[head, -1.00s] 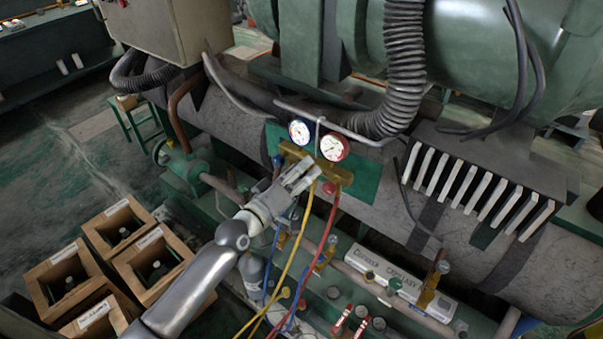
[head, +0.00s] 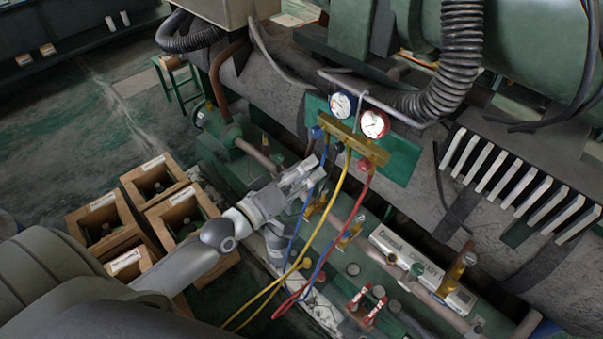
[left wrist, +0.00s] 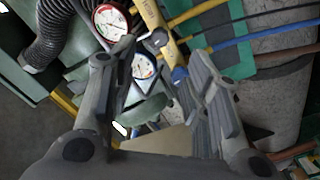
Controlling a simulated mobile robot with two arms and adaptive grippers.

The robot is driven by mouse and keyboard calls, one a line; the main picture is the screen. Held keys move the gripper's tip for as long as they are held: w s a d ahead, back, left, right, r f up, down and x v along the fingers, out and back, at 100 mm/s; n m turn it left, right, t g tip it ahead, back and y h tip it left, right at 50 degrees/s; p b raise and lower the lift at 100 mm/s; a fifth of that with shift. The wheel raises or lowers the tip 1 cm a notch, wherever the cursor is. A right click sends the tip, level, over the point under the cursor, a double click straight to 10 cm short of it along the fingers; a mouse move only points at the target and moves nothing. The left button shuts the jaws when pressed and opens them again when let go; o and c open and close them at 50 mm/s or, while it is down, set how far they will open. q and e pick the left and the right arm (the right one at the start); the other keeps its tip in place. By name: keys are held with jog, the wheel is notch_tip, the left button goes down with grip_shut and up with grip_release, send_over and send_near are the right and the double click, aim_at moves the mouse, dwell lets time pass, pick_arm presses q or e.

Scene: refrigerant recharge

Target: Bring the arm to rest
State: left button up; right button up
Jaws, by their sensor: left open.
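My left gripper (head: 312,172) is open and empty in the head view, in front of the machine and to the lower left of the brass gauge manifold (head: 350,140). In the left wrist view its two fingers (left wrist: 165,95) stand apart, with the manifold (left wrist: 158,28) beyond them. The manifold carries a blue gauge (head: 343,104) and a red gauge (head: 374,124). Blue, yellow and red hoses (head: 330,215) hang from it, passing close by the gripper in the head view; I cannot tell whether they touch it. My right gripper is not in view.
Several wooden crates (head: 128,262) with bottles stand on the floor at lower left. A green base with pipes, valves and red-handled clamps (head: 366,305) lies below the manifold. A white labelled box (head: 412,262) lies to its right. Open floor (head: 95,120) shows at upper left.

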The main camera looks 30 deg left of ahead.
pick_arm(q)
jog(key=shift+s+a, duration=0.2)
jog(key=shift+s, duration=0.3)
